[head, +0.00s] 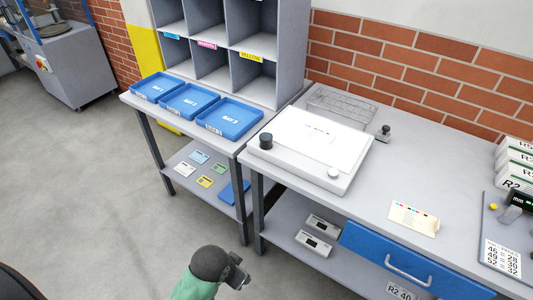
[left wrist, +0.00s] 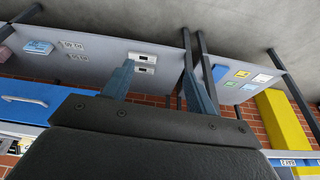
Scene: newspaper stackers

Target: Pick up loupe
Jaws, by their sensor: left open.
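A short black cylinder (head: 266,140), which looks like the loupe, stands upright on the left front corner of the white light box (head: 350,165). A smaller dark object (head: 384,132) stands on the table just right of the box; I cannot tell what it is. My left gripper (head: 240,278) is low in front of the tables, below the tabletop and well away from the black cylinder. In the left wrist view its two fingers (left wrist: 158,72) are apart with nothing between them. That view is upside down and shows no loupe. My right gripper is out of view.
Blue trays (head: 229,118) and a grey pigeonhole rack (head: 265,50) stand on the left table. Two small white devices (head: 318,234) sit on the lower shelf. The floor left is clear.

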